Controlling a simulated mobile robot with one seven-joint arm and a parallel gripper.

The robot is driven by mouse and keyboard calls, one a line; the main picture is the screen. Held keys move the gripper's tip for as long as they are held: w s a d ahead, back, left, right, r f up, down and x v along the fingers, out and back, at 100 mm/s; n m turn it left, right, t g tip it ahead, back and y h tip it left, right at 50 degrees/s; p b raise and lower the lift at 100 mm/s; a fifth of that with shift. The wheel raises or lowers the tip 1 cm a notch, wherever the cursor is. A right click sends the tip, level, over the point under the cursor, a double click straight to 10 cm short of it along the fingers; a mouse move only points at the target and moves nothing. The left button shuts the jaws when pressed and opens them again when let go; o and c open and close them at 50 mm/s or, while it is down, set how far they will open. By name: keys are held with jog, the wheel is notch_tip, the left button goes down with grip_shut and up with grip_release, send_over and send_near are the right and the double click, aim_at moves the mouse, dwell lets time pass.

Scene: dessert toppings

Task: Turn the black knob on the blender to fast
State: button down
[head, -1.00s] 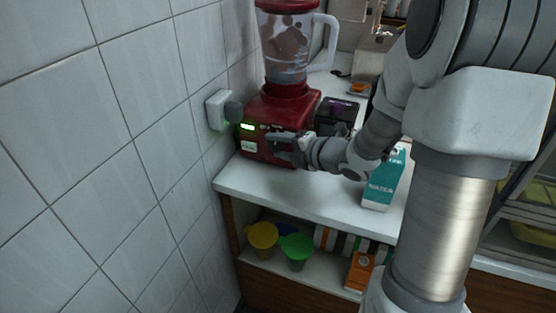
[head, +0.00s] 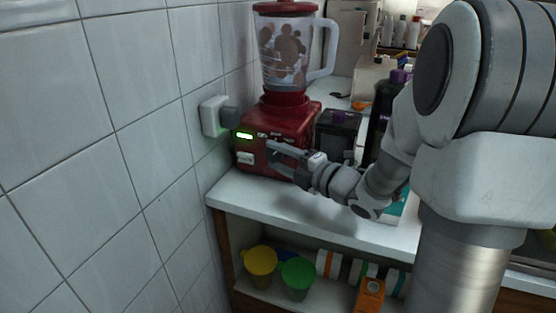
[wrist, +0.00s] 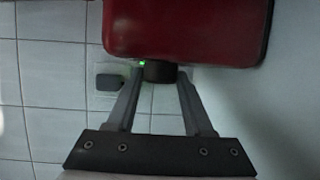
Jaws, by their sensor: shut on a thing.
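The red blender (head: 292,122) stands on the white counter beside the tiled wall, with a clear jug (head: 287,52) of brown pieces on top. A green display (head: 244,135) is lit on its front. My gripper (head: 272,152) is at the front of the blender base. In the wrist view, the black knob (wrist: 160,71) sits between the tips of my gripper (wrist: 160,76), below the red base (wrist: 185,30). The fingers are closed on its sides. In the head view the fingers hide the knob, and its setting cannot be read.
A wall socket with a plug (head: 214,115) is left of the blender. A dark box (head: 337,133) and a black bottle (head: 384,108) stand to its right. A teal carton (head: 398,209) is mostly behind my arm. Yellow (head: 260,262) and green (head: 298,275) cups stand on the shelf below.

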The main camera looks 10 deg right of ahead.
jog(key=shift+c, duration=1.4)
grip_release()
jog(key=shift+r, duration=0.1)
jog(key=shift+r, duration=0.4)
jog(key=r+p, duration=0.1)
jog(key=r, duration=0.1)
jog(key=d+r+p, duration=0.1)
jog(key=r, duration=0.1)
jog(key=shift+d+r, duration=0.1)
jog(key=shift+r, duration=0.1)
jog(key=s+d+r+p, duration=0.3)
jog(key=s+d+r, duration=0.2)
jog(key=d, duration=0.3)
jog(key=shift+s+d+r, duration=0.35)
jog(key=shift+s, duration=0.25)
